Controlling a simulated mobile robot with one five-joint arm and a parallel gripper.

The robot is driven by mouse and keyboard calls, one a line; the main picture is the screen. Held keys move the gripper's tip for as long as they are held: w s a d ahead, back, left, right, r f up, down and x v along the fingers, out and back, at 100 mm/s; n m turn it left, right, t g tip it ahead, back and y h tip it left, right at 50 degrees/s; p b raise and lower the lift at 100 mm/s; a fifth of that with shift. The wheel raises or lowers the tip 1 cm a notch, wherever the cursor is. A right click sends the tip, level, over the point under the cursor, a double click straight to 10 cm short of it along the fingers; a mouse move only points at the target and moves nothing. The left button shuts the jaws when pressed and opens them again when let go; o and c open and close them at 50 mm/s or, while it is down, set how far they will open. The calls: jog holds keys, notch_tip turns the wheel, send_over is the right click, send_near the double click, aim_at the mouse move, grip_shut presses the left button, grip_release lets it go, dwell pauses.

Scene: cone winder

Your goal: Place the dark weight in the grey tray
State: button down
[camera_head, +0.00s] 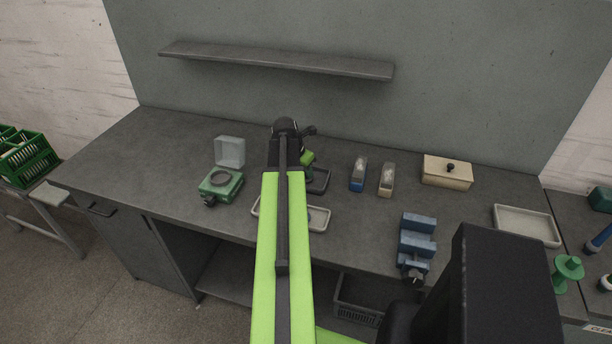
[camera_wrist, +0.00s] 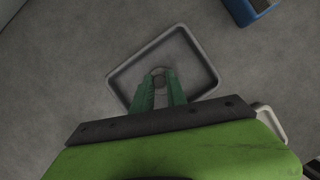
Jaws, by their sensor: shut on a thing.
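The grey tray (camera_wrist: 201,48) lies on the bench below my gripper, its rim framing the fingers in the wrist view. In the head view the grey tray (camera_head: 321,181) shows partly, behind my arm. My gripper (camera_wrist: 160,80) points down over the tray with its green fingers close together. A small dark round thing, apparently the weight (camera_wrist: 158,71), shows between the fingertips, which are shut on it. Most of it is hidden by the fingers, and I cannot tell whether it touches the tray floor. In the head view my arm hides the weight.
A pale tray (camera_head: 320,222) lies in front of the grey tray, partly behind my arm. A shelf (camera_head: 275,60) hangs above.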

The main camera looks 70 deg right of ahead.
jog(key=shift+r, duration=0.1)
jog(key=c, duration=1.3)
grip_release()
jog(key=shift+r+p, duration=0.3)
jog(key=shift+p, duration=0.15)
jog(key=p+v, duration=1)
jog(key=v, duration=0.1)
jog(key=shift+w+a+r, duration=0.1)
jog(key=shift+a+r, duration=0.05)
jog(key=shift+a, duration=0.05)
